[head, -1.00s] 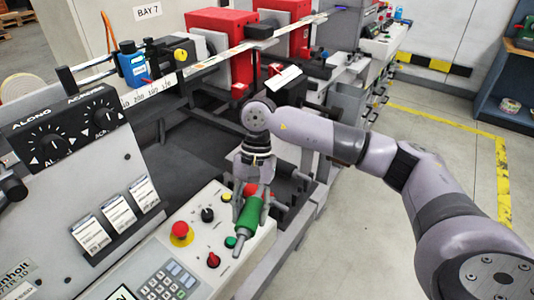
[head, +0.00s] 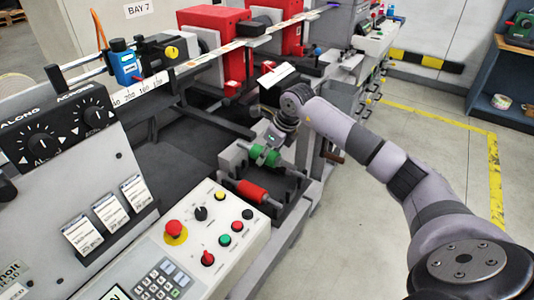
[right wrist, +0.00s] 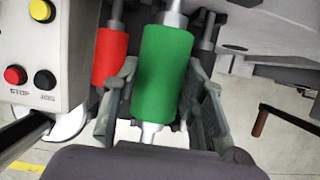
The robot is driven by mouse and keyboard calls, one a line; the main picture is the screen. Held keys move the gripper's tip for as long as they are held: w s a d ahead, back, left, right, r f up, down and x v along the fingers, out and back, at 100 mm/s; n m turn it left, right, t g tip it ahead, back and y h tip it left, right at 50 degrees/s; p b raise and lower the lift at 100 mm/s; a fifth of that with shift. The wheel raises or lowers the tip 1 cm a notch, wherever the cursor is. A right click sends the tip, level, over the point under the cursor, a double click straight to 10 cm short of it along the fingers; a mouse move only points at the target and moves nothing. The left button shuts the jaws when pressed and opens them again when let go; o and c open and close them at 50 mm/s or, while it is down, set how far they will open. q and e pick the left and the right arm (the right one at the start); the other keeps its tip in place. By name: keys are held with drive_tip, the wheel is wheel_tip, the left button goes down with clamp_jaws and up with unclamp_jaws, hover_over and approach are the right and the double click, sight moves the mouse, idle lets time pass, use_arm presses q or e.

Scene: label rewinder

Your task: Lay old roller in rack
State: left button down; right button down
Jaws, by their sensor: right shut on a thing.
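A green roller (head: 265,155) is in my right gripper (head: 270,148), at the far side of the grey rack (head: 231,157) in the head view. In the right wrist view the green roller (right wrist: 163,75) lies between the two fingers of my right gripper (right wrist: 160,110), which is shut on it. A red roller (head: 258,192) lies in the near part of the rack; it also shows to the left of the green one in the right wrist view (right wrist: 110,57). I cannot tell whether the green roller touches the rack. My left gripper is not in view.
The control panel (head: 232,214) with coloured buttons stands close to the left of the rack. The machine's red units (head: 216,35) and a blue device (head: 126,65) are behind. The floor (head: 400,140) on the right is clear up to a blue shelf (head: 503,80).

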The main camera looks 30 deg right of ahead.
drive_tip(key=shift+f+b, duration=1.6)
drive_tip(key=shift+f, duration=1)
drive_tip(key=shift+f+b, duration=1.35)
drive_tip(key=shift+f, duration=0.5)
drive_tip(key=shift+f, duration=0.2)
drive_tip(key=c, duration=0.9)
unclamp_jaws()
drive_tip(key=shift+f, duration=0.1)
